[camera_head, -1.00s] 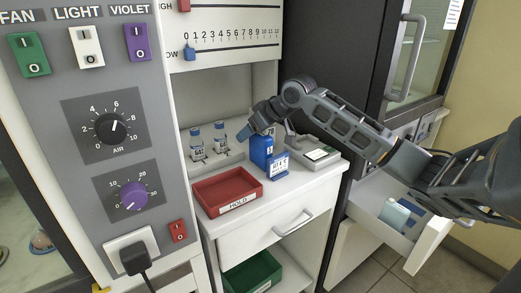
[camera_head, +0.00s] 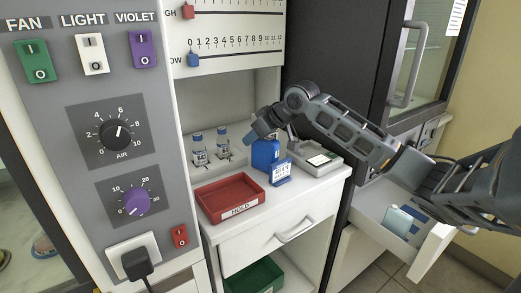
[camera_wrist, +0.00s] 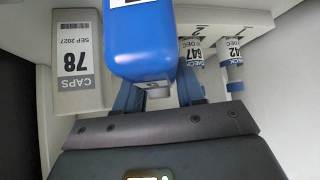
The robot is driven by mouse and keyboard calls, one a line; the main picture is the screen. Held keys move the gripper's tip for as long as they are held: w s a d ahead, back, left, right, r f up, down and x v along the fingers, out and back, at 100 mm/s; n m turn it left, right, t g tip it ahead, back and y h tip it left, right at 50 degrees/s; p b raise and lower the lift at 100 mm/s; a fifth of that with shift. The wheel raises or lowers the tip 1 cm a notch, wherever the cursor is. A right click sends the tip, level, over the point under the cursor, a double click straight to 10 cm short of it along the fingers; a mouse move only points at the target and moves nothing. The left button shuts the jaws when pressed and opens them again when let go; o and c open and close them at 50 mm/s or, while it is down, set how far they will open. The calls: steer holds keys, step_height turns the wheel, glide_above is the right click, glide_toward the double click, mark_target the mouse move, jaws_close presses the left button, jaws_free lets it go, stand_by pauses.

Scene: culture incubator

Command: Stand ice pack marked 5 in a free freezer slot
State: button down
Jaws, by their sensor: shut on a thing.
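An open drawer (camera_head: 427,248) at lower right holds a pale blue pack (camera_head: 397,222) and a darker blue one.
A red HOLD tray (camera_head: 230,206) is at the counter's front left. Two small bottles (camera_head: 198,150) stand behind it. A grey box marked 78 (camera_wrist: 77,65) lies beside the pack in the wrist view. A tall dark cabinet and its handle (camera_head: 408,65) rise behind my arm.

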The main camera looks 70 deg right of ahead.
step_height(320, 180, up, 10)
steer(key=shift+r, duration=0.1)
stand_by(0.4)
